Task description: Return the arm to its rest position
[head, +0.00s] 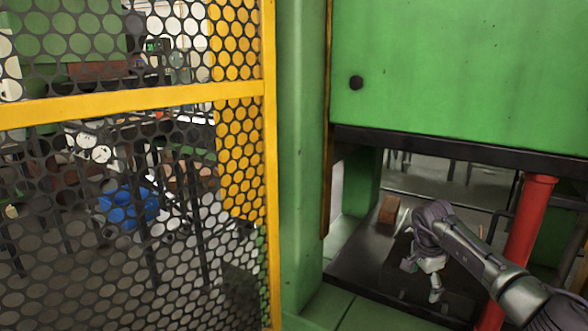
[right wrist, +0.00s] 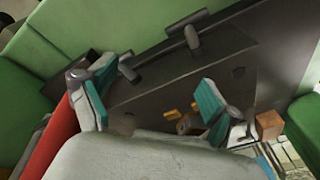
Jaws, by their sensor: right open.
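My right arm reaches in from the lower right of the head view. Its gripper (head: 422,268) is over the dark plate (head: 353,262) inside the opening of the green machine. In the right wrist view the two teal-padded fingers (right wrist: 152,100) stand wide apart, with nothing held between them. A brown block (head: 389,209) is on the plate, behind and left of the gripper and apart from it. An orange-brown block (right wrist: 269,125) shows beyond the right finger in the right wrist view. My left gripper is not in view.
A red post (head: 525,240) stands close beside my right forearm. The green panel (head: 455,70) with its dark lower edge hangs above the opening. A green column (head: 300,140) and a yellow-framed mesh fence (head: 135,104) close off the left. Small orange pieces (right wrist: 200,105) show near the right finger.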

